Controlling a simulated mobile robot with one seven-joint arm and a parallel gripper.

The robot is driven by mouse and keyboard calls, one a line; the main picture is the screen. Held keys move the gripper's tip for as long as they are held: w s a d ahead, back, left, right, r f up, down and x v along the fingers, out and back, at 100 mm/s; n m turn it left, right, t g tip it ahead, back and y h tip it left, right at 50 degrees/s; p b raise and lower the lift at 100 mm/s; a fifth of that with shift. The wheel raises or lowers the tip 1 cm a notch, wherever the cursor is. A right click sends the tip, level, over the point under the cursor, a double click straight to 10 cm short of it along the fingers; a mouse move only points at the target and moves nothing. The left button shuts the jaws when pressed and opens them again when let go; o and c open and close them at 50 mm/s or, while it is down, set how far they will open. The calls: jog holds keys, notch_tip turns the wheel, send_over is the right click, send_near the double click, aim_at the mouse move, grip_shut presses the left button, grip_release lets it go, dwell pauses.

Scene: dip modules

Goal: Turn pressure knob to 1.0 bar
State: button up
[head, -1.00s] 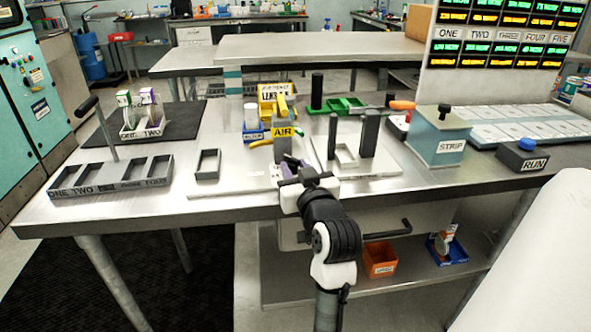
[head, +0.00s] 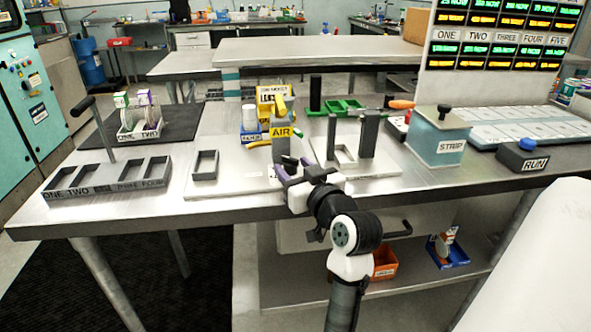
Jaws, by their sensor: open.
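A grey post with a yellow AIR label (head: 282,132) stands on a light plate in the middle of the bench, with a yellow lever-like part (head: 281,105) on top. A small green part shows at the post's right side. I cannot make out the pressure knob or any scale reading; it may be too small or hidden behind my gripper. My gripper (head: 291,167), with dark purple fingers, is open in front of the lower part of the AIR post. I see nothing between the fingers, and cannot tell whether they touch anything.
A grey slotted tray (head: 108,182) with an upright handle stands left, with a small grey box (head: 205,165) beside it. A dark upright frame (head: 345,140) is close right of the post. The STRIP container (head: 437,140) and RUN button box (head: 523,156) stand further right.

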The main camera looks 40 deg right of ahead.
jog(key=shift+s, duration=0.1)
jog(key=b+v, duration=0.1)
jog(key=v, duration=1.2)
jog(key=shift+s+b, duration=0.3)
jog(key=shift+b, duration=0.1)
jog(key=shift+a, duration=0.1)
